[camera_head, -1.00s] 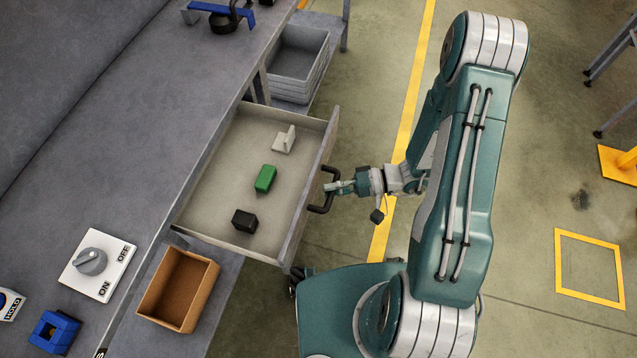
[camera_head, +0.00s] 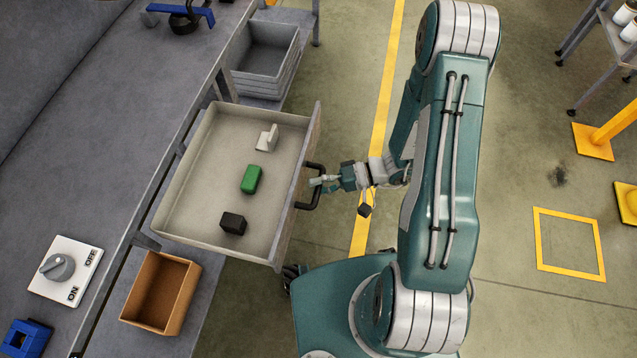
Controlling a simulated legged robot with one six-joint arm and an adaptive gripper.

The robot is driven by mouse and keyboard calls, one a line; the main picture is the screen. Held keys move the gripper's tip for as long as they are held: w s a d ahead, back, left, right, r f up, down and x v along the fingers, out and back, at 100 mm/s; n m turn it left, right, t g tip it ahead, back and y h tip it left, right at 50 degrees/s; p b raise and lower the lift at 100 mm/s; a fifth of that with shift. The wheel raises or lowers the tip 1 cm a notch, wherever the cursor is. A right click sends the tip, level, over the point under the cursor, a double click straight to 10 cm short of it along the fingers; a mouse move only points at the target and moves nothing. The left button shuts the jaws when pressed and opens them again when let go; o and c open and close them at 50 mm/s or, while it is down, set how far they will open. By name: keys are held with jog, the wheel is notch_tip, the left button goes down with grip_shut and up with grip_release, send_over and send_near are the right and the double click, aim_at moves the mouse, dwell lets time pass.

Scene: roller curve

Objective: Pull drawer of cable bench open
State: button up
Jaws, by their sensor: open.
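The drawer (camera_head: 190,215) of the cable bench (camera_head: 95,140) stands pulled out, its inside in plain view. A green block (camera_head: 251,179), a black block (camera_head: 233,223) and a pale bracket-shaped piece (camera_head: 267,138) lie in it. The dark handle (camera_head: 318,190) is on the drawer's right-hand front. My gripper (camera_head: 318,183) is at the handle, with its fingertips reaching to the bar. The fingers are open; whether they touch the bar is too small to tell.
A brown open box (camera_head: 161,293) sits below the drawer's near side. Grey stacked bins (camera_head: 266,60) stand beyond the drawer. A rotary ON/OFF switch (camera_head: 57,267) is on the bench top. The floor right of my arm has a yellow post (camera_head: 605,130) and clear room.

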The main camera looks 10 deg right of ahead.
jog(key=shift+a, duration=0.1)
jog(key=shift+w+d+r, duration=0.1)
jog(key=shift+d+r, duration=0.05)
jog(key=shift+d, duration=0.3)
jog(key=d+r, duration=0.2)
jog(key=d, duration=0.9)
jog(key=s+a+r+t+h, duration=0.1)
jog(key=s+r+t+h, duration=0.2)
jog(key=r+h, duration=0.5)
jog(key=s+a+r+t+h, duration=0.2)
jog(key=s+r+h, duration=0.3)
jog(key=r, duration=1.5)
jog(key=h, duration=0.2)
jog(key=shift+r+n+t+h, duration=0.25)
jog(key=shift+n+t+h, duration=0.15)
